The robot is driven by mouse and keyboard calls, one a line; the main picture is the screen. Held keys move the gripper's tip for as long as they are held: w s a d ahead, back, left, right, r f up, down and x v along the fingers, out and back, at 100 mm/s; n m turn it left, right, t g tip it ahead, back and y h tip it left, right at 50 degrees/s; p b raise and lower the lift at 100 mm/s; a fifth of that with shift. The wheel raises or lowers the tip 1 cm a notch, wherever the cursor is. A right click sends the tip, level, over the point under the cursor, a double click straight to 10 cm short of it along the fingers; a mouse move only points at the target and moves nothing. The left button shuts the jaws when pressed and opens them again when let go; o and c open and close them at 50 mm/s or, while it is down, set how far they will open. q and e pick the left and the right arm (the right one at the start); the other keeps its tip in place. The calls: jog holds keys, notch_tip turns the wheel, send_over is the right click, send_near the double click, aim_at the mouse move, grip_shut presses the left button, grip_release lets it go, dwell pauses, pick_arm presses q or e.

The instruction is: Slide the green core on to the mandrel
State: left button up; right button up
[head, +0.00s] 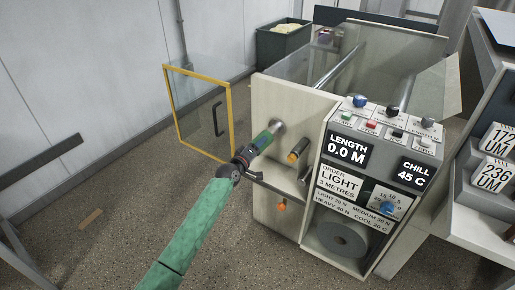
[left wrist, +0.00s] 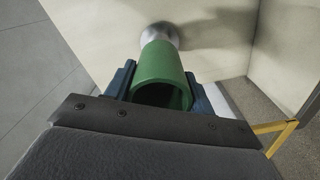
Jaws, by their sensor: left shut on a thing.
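The green core (head: 263,138) is a short hollow tube held in my left gripper (head: 254,146). In the left wrist view the core (left wrist: 162,66) sits between the two blue fingers, its open near end facing the camera. The metal mandrel (head: 278,126) sticks out of the pale machine panel. Its rounded grey surface shows just beyond the core's far end in the left wrist view (left wrist: 159,33). The core is roughly in line with the mandrel and very close to it. I cannot tell whether its far end touches or surrounds the mandrel. My right gripper is out of view.
An orange-tipped roller (head: 297,152) sticks out right of the mandrel. A control box (head: 370,170) with knobs and displays stands further right. A yellow-framed clear door (head: 203,108) stands open at the left. A dark green bin (head: 283,46) is behind. Floor at left is mostly clear.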

pick_arm(q)
jog(key=shift+b+x, duration=1.6)
jog(key=shift+x, duration=1.95)
jog(key=o, duration=1)
jog(key=shift+o, duration=0.2)
jog(key=shift+b+v, duration=0.3)
jog(key=shift+v, duration=3.6)
